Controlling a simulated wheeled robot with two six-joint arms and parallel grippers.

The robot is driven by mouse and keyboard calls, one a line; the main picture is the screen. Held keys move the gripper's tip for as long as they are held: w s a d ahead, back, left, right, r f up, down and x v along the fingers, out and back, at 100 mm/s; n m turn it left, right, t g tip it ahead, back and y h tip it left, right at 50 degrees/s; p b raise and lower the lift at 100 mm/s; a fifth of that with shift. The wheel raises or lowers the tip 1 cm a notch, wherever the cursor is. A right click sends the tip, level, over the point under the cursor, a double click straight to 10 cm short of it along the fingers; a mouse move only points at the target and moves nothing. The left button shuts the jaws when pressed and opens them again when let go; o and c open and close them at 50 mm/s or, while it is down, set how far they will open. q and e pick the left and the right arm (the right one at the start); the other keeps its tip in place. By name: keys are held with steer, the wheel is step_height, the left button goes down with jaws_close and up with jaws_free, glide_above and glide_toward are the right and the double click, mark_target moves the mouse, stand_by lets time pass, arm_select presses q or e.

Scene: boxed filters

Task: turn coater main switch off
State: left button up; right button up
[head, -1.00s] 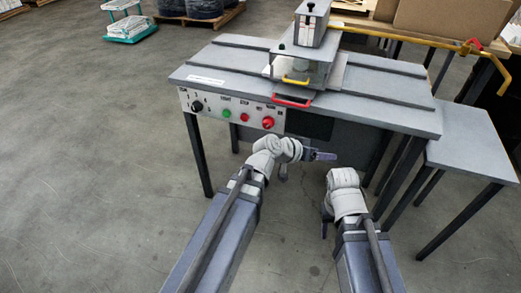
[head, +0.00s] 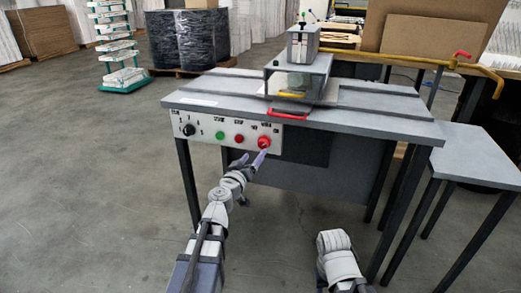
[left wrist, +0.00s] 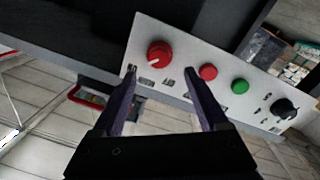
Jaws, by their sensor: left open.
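The coater's control panel (head: 206,127) is on the table's front left. It carries a black knob (head: 189,129), a green button (head: 220,135), a small red button (head: 239,138) and a larger red rotary switch (head: 264,142), which looks like the main switch; labels are unreadable. My left gripper (head: 252,158) is open, just below and in front of the red switch. In the left wrist view the red switch (left wrist: 159,54) lies between and beyond the open fingertips (left wrist: 161,75), with nothing held. My right gripper's wrist (head: 334,243) is low at the front; its fingers are hidden.
The coater press (head: 298,72) stands on the grey table (head: 375,113), with a red handle (head: 288,114) over the front edge. A lower side table (head: 470,157) is at the right. Floor in front is free.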

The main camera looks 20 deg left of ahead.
mark_target(262, 146)
arm_select(q)
steer(key=w, duration=0.7)
steer(key=shift+w+d, duration=0.25)
steer(key=shift+d, duration=0.15)
steer(key=c, duration=1.2)
